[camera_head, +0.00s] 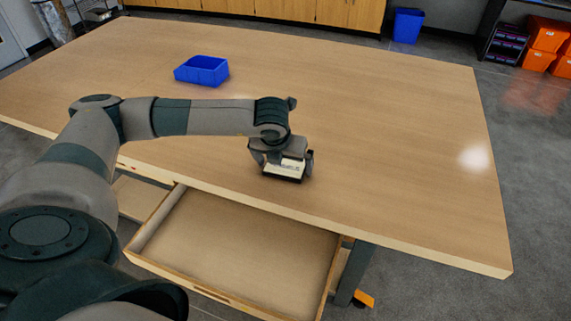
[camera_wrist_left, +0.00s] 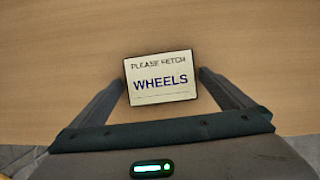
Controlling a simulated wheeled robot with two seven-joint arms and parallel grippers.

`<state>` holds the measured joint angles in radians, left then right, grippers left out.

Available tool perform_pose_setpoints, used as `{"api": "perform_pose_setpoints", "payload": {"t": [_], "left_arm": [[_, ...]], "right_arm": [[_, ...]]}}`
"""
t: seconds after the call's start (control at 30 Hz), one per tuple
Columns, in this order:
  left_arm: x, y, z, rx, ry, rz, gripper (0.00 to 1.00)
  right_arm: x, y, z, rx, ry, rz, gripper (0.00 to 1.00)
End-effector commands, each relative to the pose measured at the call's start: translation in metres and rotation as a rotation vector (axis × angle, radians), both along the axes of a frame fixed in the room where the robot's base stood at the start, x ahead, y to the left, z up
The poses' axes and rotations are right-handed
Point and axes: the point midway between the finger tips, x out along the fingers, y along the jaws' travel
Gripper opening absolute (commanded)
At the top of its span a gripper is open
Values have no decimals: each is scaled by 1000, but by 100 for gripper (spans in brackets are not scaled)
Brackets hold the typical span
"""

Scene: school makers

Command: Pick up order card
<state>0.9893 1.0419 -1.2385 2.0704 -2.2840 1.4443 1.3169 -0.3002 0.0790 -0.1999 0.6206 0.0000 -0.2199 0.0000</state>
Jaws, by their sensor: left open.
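The order card (camera_wrist_left: 160,92) lies on the wooden table, a pale card with a dark border that reads "PLEASE FETCH WHEELS" in the left wrist view. In the head view the card (camera_head: 283,168) shows under my left gripper (camera_head: 282,167), near the table's front edge. My left gripper is open, with one finger on each side of the card in the left wrist view (camera_wrist_left: 163,85). A narrow gap shows between the card and each finger. My right gripper is in neither view.
A blue bin (camera_head: 202,70) stands on the table (camera_head: 400,130) toward the back left. An open, empty drawer (camera_head: 240,245) sticks out below the table's front edge. The table's right side is clear. Another blue bin (camera_head: 407,26) and orange boxes (camera_head: 547,35) stand on the floor behind.

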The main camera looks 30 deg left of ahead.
Motion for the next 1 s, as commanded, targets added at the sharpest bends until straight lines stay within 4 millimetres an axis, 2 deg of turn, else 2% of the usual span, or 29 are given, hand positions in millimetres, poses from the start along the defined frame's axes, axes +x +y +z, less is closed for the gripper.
{"api": "perform_pose_setpoints", "payload": {"t": [0.43, 0.47, 0.6, 1.0], "left_arm": [[0, 0, -1, 0, 0, 0, 100], [0, 0, -1, 0, 0, 0, 95], [0, 0, -1, 0, 0, 0, 64], [1, 0, 2, -1, -1, 1, 64]], "right_arm": [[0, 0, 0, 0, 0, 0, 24], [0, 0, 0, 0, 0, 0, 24], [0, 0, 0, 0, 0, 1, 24], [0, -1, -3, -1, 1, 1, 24]]}}
